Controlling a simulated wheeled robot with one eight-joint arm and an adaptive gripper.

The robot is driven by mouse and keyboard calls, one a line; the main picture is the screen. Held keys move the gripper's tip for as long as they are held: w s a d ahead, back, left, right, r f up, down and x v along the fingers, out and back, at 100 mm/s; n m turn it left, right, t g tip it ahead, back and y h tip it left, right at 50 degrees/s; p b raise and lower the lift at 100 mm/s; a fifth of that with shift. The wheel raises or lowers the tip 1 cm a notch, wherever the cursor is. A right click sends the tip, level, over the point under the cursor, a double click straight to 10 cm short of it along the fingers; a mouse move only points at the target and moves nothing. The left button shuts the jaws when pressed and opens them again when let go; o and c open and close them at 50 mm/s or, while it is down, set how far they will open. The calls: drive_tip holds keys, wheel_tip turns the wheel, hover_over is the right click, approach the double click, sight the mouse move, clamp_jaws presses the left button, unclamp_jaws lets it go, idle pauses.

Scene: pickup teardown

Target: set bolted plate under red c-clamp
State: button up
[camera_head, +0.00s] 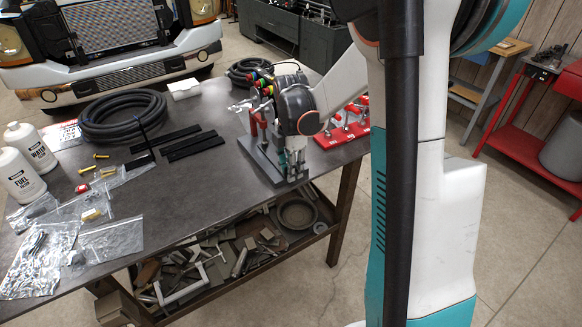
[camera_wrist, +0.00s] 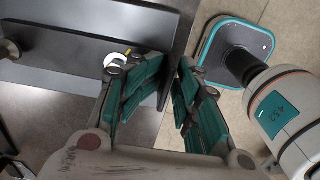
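The bolted plate (camera_head: 262,163) is a dark grey flat piece at the table's right edge. In the wrist view a grey plate (camera_wrist: 50,72) fills the upper left, with a round bolt at its far left. My gripper (camera_head: 290,160) points down at the plate's near end. In the wrist view its teal fingers (camera_wrist: 172,85) stand a little apart, with a dark narrow edge between them. I cannot tell whether both fingers touch that edge. A red upright piece (camera_head: 254,124), perhaps the red c-clamp, stands just behind the plate, partly hidden by my gripper.
A red base with clamps (camera_head: 342,134) sits right of my gripper. Black strips (camera_head: 190,146), a coiled hose (camera_head: 122,117), white bottles (camera_head: 22,172) and plastic bags (camera_head: 105,240) lie to the left. A shelf below the tabletop (camera_head: 190,220) holds loose metal parts.

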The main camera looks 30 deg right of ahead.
drive_tip(key=shift+s+r+p, duration=0.1)
drive_tip(key=shift+r+p, duration=2.35)
drive_tip(key=shift+r, duration=1.2)
drive_tip(key=s+a+r+m+t+b, duration=0.1)
drive_tip(key=s+a+r+m+t, duration=0.2)
drive_tip(key=s+a+m, duration=0.4)
drive_tip(key=s+a+r+m+t+b, duration=0.2)
drive_tip(key=s+a+r+m+t, duration=0.2)
drive_tip(key=s+m, duration=0.7)
drive_tip(key=shift+s+a+r, duration=0.4)
drive_tip(key=shift+a+r, duration=0.6)
drive_tip(key=shift+a, duration=0.5)
